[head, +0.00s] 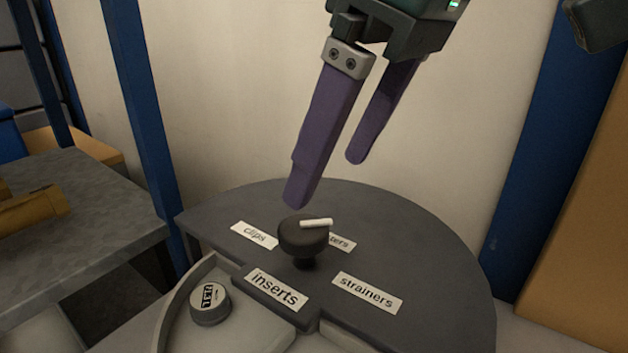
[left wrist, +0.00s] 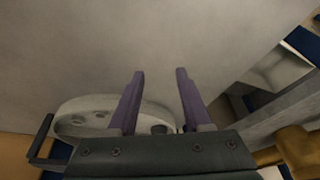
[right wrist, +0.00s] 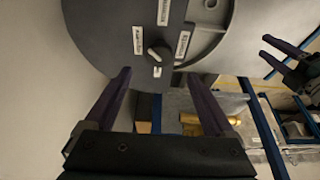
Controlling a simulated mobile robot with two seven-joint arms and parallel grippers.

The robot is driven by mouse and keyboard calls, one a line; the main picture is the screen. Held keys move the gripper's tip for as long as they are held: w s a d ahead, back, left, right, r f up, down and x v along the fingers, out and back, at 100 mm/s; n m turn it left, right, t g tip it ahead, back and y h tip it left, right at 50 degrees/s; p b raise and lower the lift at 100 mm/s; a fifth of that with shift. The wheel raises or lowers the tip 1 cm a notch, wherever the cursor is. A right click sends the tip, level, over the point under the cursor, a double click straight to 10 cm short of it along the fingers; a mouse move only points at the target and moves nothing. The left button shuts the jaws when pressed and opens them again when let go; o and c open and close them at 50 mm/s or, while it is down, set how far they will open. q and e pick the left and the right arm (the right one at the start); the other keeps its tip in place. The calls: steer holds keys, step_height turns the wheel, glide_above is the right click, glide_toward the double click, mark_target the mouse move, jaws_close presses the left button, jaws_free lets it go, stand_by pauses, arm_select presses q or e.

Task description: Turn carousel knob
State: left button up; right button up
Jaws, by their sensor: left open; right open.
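The carousel has a dark grey round top (head: 420,255) with white labels: "clips" (head: 254,235), "inserts" (head: 277,289), "strainers" (head: 367,292), and one ending in "ters", partly hidden by the knob. The black knob (head: 303,240) stands at its middle, with a white pointer bar (head: 316,223) on top pointing right in the head view. My right gripper (head: 328,180) is open and empty above and behind the knob, apart from it. The knob also shows in the right wrist view (right wrist: 158,53), beyond the fingertips. My left gripper (left wrist: 160,74) is open and empty, away from the carousel top.
A round labelled piece (head: 210,304) sits in the open section of the carousel, beside "inserts". A grey table (head: 80,205) with a yellow-brown object (head: 30,210) is at left. Blue posts (head: 142,110) and a pale wall (head: 230,100) stand behind.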

mark_target(303, 227)
arm_select(q)
steer(key=shift+a+f+b, duration=0.1)
steer(key=shift+f+b, duration=0.25)
steer(key=shift+f, duration=0.1)
arm_select(e)
steer(key=x, duration=0.7)
steer(key=shift+w+a+f, duration=0.1)
steer(key=shift+w+f, duration=0.05)
steer(key=shift+f, duration=0.2)
